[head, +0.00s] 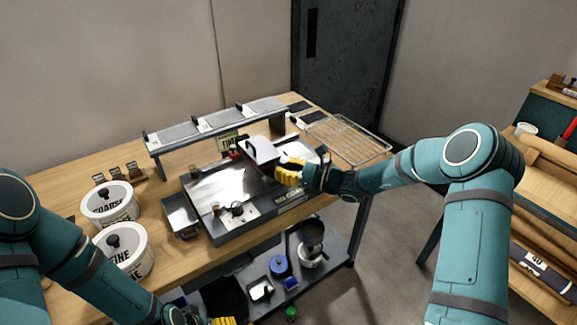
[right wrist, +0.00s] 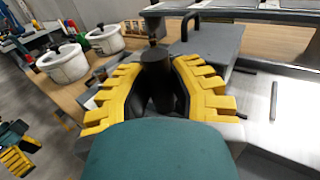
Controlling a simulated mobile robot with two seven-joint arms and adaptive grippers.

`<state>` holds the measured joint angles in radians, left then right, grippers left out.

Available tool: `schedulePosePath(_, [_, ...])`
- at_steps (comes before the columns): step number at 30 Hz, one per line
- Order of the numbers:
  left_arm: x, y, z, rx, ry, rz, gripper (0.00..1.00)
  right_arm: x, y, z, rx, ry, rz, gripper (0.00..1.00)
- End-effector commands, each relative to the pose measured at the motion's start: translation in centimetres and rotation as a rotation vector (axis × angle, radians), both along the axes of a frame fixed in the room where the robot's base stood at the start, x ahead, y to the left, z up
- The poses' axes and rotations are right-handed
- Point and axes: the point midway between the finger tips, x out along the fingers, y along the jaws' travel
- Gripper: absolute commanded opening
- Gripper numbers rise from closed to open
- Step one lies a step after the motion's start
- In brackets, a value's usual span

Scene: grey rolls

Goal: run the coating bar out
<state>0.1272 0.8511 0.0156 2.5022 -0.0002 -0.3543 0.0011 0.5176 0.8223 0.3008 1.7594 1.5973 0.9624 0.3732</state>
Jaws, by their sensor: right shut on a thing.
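The coater (head: 225,195) lies on the wooden table, with a bright metal bed. The coating bar (head: 262,150), a grey block-like carriage, spans the bed toward its right part. My right gripper (head: 288,172) is at the near end of the bar. In the right wrist view its yellow fingers (right wrist: 158,95) are shut around a dark upright handle (right wrist: 155,62), with the grey bar (right wrist: 215,42) just beyond. The handle's lower part is hidden by the fingers. My left gripper (head: 222,321) is cut off at the bottom edge, away from the coater; its jaw opening is unclear.
White tubs marked COARSE (head: 109,205) and FINE (head: 124,255) stand at the left. A small metal tray (head: 181,215) sits beside the coater. A raised rack (head: 215,130) runs behind it. A wire rack (head: 348,139) lies at the right. A lower shelf holds several containers.

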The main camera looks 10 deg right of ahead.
Motion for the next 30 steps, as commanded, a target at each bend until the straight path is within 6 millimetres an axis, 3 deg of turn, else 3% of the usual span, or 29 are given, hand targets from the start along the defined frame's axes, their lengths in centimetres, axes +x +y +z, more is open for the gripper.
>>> schedulePosePath(8, [0.0,0.0,0.0,0.0,0.0,0.0,0.84,-0.1,0.1,-0.1,-0.001,0.002,0.002,0.0])
schedulePosePath(9, [0.0,0.0,0.0,0.0,0.0,0.0,0.84,-0.1,0.1,-0.1,-0.001,0.002,0.002,0.32])
schedulePosePath(11, [0.0,0.0,0.0,0.0,0.0,0.0,0.84,-0.1,0.0,-0.1,-0.001,0.002,0.001,0.52])
schedulePosePath(23, [0.0,0.0,0.0,0.0,0.0,0.0,0.84,-0.3,-0.5,-0.1,-0.002,0.001,-0.002,0.52])
schedulePosePath(30, [0.0,0.0,0.0,0.0,0.0,0.0,0.84,-2.6,-3.7,0.0,-0.001,0.002,-0.004,0.52])
